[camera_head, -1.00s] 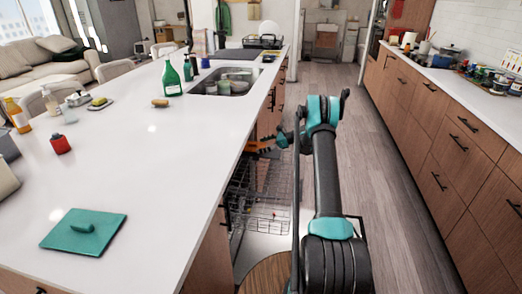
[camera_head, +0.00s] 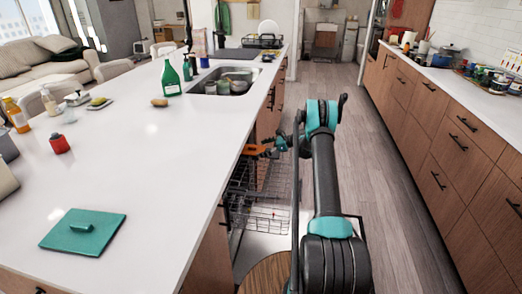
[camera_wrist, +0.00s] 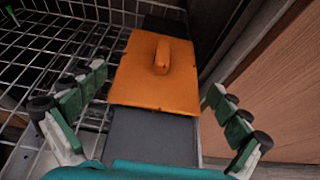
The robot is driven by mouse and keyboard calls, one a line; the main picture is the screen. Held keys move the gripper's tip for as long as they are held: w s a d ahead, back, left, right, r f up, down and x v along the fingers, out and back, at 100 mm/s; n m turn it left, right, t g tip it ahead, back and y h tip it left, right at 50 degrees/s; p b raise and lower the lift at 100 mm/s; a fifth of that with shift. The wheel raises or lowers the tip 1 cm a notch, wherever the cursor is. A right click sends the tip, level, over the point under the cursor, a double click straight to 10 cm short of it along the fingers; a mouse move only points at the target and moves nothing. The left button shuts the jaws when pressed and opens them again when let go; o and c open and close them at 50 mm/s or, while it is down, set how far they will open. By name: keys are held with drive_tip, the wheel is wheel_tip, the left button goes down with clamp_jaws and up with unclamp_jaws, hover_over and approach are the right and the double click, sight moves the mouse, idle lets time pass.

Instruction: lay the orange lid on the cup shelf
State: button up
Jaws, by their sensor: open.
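The orange lid (camera_wrist: 140,85) is a flat square with a raised handle, seen from above in the wrist view. It lies over a dark grey flat strip (camera_wrist: 150,138), which looks like the cup shelf, along the right side of a wire rack. The lid also shows in the head view (camera_head: 253,150), inside the dishwasher opening. My gripper (camera_wrist: 157,84) is open, one finger to each side of the lid, with gaps between the fingers and its edges. In the head view my gripper (camera_head: 279,144) is small and partly hidden by my arm.
The wire rack (camera_head: 259,212) of the open dishwasher extends from the island. A wooden panel (camera_wrist: 275,95) stands close on the right in the wrist view. A teal lid (camera_head: 85,232) lies on the white island top (camera_head: 140,200). The floor (camera_head: 385,190) to the right is clear.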

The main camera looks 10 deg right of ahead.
drive_tip(key=v, duration=1.2)
drive_tip(key=s+a+r+n+h, duration=0.2)
drive_tip(key=s+a+r+n, duration=0.15)
drive_tip(key=s, duration=0.35)
drive_tip(key=s+a+r+n+g+h, duration=0.1)
drive_tip(key=s+a+r+n+h, duration=0.2)
drive_tip(key=s+r, duration=0.3)
drive_tip(key=s+a+r+n+h, duration=0.2)
drive_tip(key=s+a+r+n, duration=0.15)
drive_tip(key=s, duration=0.45)
drive_tip(key=s+d+f+n+h, duration=0.1)
drive_tip(key=s+n+h, duration=0.2)
drive_tip(key=s, duration=1.2)
drive_tip(key=s+d+f+n+t+h, duration=0.1)
drive_tip(key=s+n, duration=0.7)
drive_tip(key=s, duration=0.8)
drive_tip(key=shift+s+d+f+n+h, duration=0.25)
drive_tip(key=shift+d+f+h, duration=0.3)
drive_tip(key=shift+d+h, duration=0.35)
drive_tip(key=shift+a, duration=0.15)
